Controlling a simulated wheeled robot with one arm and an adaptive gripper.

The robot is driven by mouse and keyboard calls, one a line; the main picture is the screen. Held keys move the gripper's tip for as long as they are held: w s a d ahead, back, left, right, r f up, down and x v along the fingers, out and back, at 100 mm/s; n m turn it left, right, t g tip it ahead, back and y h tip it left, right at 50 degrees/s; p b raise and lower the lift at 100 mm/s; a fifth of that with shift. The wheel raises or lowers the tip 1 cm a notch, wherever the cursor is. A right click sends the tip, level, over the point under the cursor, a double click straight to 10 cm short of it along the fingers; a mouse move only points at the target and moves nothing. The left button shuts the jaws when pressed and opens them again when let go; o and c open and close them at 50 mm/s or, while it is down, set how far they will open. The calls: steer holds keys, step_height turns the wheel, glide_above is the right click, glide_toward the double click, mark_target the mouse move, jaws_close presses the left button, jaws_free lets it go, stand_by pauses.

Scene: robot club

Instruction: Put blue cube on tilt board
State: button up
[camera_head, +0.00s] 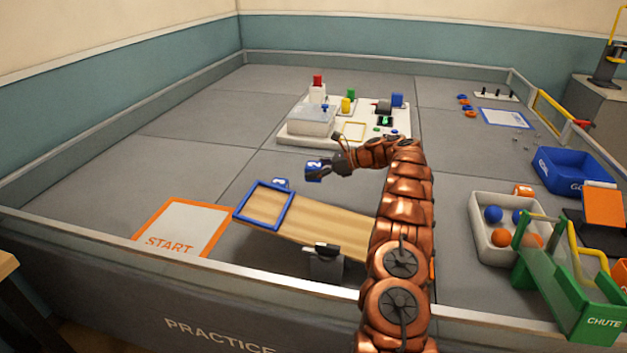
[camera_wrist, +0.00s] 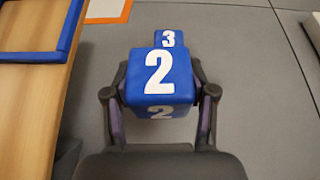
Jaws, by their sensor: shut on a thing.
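A blue cube marked 2 (camera_head: 314,171) is held between the fingers of my gripper (camera_head: 325,168), above and behind the tilt board. The cube's 2 also faces the wrist view (camera_wrist: 160,75), with a finger on each side. The tilt board (camera_head: 330,222) is a wooden plank on a dark and grey pivot stand, with a blue square outline (camera_head: 290,208) at its left end. My arm hides its right end. In the wrist view the board (camera_wrist: 35,110) is at the left, beside the held cube. A second blue cube, marked 3 (camera_wrist: 169,38), is beyond the held one, on the grey floor; it also shows behind the board (camera_head: 281,183).
An orange-edged START pad (camera_head: 185,228) lies left of the board. A white platform (camera_head: 340,135) with coloured parts stands behind. A white bin of balls (camera_head: 485,236), a green chute (camera_head: 560,280) and a blue bin (camera_head: 570,170) are at right. Left floor is clear.

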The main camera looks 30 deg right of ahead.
steer(key=shift+w+r, duration=0.2)
steer(key=shift+r, duration=0.25)
steer(key=w+r+m+t+h, duration=0.4)
steer(key=w+r+m+h, duration=0.1)
steer(key=w+m+h, duration=0.25)
steer(key=s+a+m+h, duration=0.2)
steer(key=a+m+h, duration=0.2)
steer(key=a, duration=0.3)
steer(key=shift+a+r+h, duration=0.2)
steer(key=shift+r+h, duration=0.1)
steer(key=shift+h, duration=0.15)
steer(key=shift+s+a, duration=0.1)
steer(key=shift+s+a+r+h, duration=0.1)
steer(key=shift+s+a+h, duration=0.1)
steer(key=shift+a, duration=0.4)
steer(key=shift+s+a+h, duration=0.1)
steer(key=shift+s+a, duration=0.1)
steer(key=shift+a, duration=0.35)
